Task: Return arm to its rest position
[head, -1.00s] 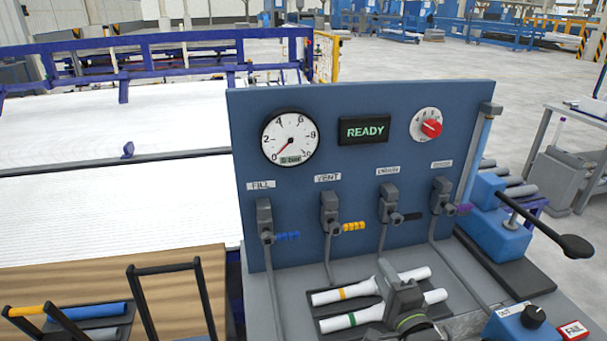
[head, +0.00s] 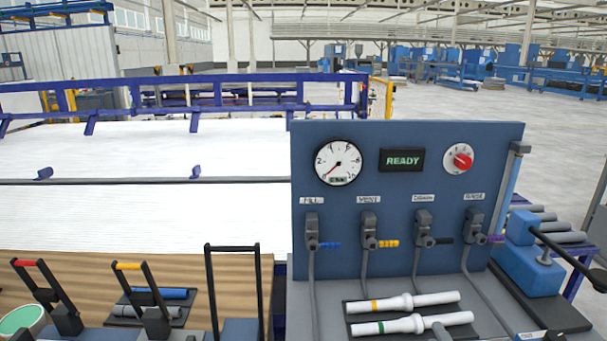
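Neither of my grippers shows in the head view now, and no part of an arm can be made out for certain. The blue control panel (head: 405,255) stands upright at the right, with a gauge (head: 338,163), a READY display (head: 402,160) and a red knob (head: 462,161). Below are valves labelled FILL (head: 312,232), VENT (head: 369,232), a third with a blurred label (head: 423,229) and a fourth (head: 473,227). Two white tubes, one with an orange band (head: 405,303) and one with a green band (head: 400,325), lie on a dark tray.
A wooden bench (head: 190,268) at the left bears toggle clamps with red (head: 29,263) and yellow (head: 128,266) handles, a blue cylinder (head: 160,294) and a green-topped round container (head: 20,318). A blue pump with a long lever (head: 530,255) stands right of the panel.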

